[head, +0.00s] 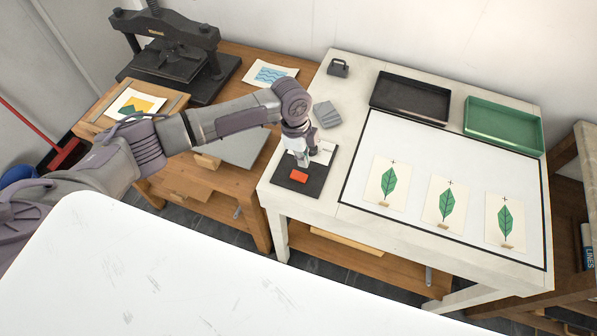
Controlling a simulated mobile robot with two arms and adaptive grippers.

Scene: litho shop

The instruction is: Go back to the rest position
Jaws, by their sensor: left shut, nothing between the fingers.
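My left arm reaches in from the left across the wooden bench. My left gripper (303,160) points down over a black plate (288,184) at the left end of the white table (340,228). Its fingers are shut and hold nothing. A small orange-red block (299,175) lies on the black plate just below the fingertips; I cannot tell whether they touch it. A white sheet or card shows behind the fingers, partly hidden by them. My right gripper is not in view.
Three leaf prints (445,204) lie on the white board. A black tray (410,98) and a green tray (503,124) stand behind it. A grey block (327,114) sits near the wrist. A black press (172,48) stands at the left. A white surface (180,275) fills the foreground.

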